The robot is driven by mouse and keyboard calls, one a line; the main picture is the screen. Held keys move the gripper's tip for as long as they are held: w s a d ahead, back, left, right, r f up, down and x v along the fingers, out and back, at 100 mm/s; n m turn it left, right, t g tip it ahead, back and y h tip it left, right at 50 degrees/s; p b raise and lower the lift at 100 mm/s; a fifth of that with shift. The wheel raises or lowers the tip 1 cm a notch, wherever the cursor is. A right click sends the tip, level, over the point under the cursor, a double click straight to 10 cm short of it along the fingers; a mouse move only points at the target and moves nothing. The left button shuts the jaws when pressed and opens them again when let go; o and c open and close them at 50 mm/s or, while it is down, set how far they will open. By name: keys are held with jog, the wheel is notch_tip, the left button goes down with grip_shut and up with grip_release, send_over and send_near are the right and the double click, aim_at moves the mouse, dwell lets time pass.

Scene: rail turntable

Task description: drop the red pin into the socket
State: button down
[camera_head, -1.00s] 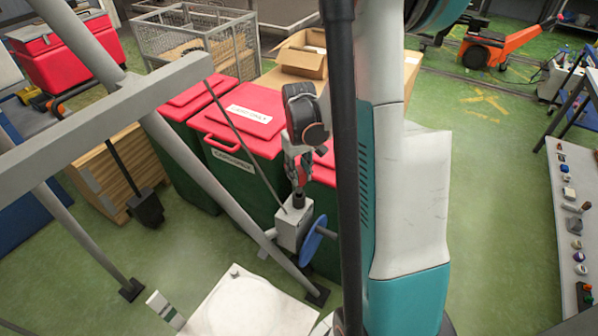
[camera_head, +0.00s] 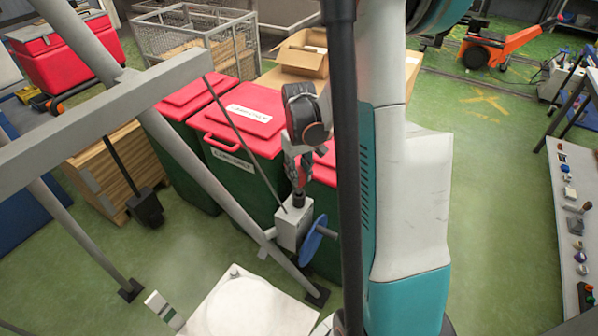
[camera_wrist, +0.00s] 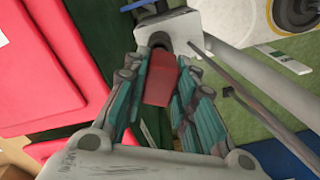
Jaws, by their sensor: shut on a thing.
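The red pin (camera_wrist: 161,78) shows in the wrist view as a red block between the two teal-padded fingers of my gripper (camera_wrist: 158,85). My gripper is shut on it. Beyond the pin, a round dark part (camera_wrist: 160,40) shows at the light grey block (camera_wrist: 176,23). I cannot tell whether it is the socket's mouth or the pin's lower end. In the head view my gripper (camera_head: 298,178) points down just above the grey block (camera_head: 292,226), with a dark piece between them. How deep the pin sits is hidden.
A blue disc (camera_head: 313,240) is on the block's right side. Grey frame legs (camera_head: 220,200) and a thin rod (camera_head: 236,135) pass close by. Green bins with red lids (camera_head: 243,132) stand behind. A white round turntable (camera_head: 250,305) lies below.

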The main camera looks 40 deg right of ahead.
jog(key=shift+f+b, duration=2.1)
jog(key=shift+f, duration=0.4)
jog(key=c, duration=1.2)
grip_release()
jog(key=shift+c, duration=0.2)
jog(key=shift+r, duration=0.1)
notch_tip(320, 180, up, 12)
jog(key=shift+f, duration=0.1)
